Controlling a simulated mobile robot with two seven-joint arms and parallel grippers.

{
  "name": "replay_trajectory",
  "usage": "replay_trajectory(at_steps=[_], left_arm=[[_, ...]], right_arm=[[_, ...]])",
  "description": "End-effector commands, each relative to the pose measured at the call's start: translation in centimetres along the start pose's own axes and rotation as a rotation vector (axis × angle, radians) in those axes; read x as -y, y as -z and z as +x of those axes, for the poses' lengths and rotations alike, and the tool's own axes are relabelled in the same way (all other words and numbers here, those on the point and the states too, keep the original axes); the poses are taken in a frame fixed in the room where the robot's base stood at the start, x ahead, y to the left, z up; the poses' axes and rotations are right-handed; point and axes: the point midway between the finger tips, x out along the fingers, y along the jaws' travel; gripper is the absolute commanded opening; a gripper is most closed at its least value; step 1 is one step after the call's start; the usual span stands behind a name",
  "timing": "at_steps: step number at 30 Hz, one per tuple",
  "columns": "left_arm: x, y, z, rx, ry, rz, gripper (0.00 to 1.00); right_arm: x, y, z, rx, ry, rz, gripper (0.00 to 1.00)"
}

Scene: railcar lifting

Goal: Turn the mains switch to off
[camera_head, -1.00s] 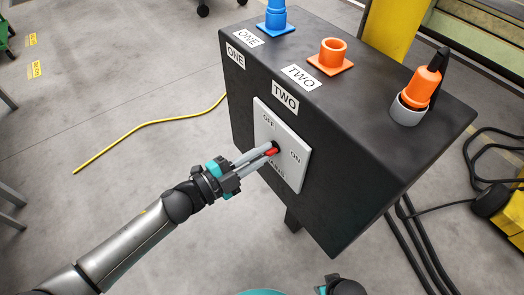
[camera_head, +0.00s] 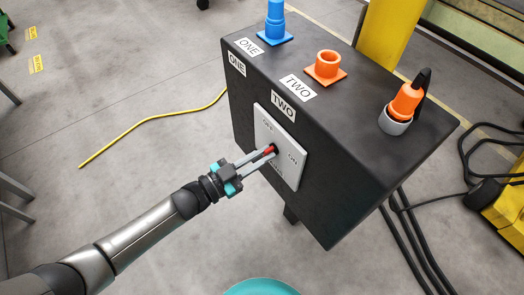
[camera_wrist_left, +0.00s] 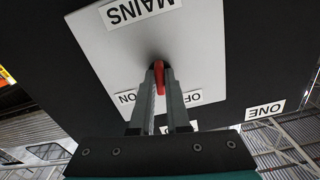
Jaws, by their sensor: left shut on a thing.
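The mains switch is a light grey plate (camera_head: 291,171) on the front face of the black box, with OFF at its top, ON at its right and MAINS at its bottom. Its red handle (camera_head: 268,150) is at the plate's middle. My left gripper (camera_head: 266,154) is shut on the handle, with a finger on either side of it. In the left wrist view, the red handle (camera_wrist_left: 159,76) shows between the fingertips, and the plate (camera_wrist_left: 105,45) appears upside down. The fingers hide part of the handle, so I cannot tell which label it points at. My right gripper is not in view.
The black box (camera_head: 345,135) carries a blue connector (camera_head: 275,20) at ONE, an orange socket (camera_head: 327,66) at TWO and an orange plug in a grey holder (camera_head: 397,124). A yellow cable (camera_head: 150,122) lies on the floor. Black cables hang at the right.

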Motion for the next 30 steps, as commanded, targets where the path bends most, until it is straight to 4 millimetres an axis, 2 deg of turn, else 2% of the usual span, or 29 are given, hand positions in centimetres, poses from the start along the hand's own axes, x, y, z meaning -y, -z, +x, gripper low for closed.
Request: replay_trajectory(at_steps=[12, 28, 29, 30], left_arm=[[-0.02, -0.03, -0.03, 0.001, 0.000, -0.185, 0.00], [-0.03, -0.08, -0.04, 0.001, 0.000, -0.211, 0.00], [-0.03, -0.08, -0.04, 0.002, 0.001, -0.211, 0.15], [-0.03, -0.08, -0.04, 0.002, 0.000, -0.211, 0.19]], right_arm=[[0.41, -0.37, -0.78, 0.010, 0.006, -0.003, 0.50], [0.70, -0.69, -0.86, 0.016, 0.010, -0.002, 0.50], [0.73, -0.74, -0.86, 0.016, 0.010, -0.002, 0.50], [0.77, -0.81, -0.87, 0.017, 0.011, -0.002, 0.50]])
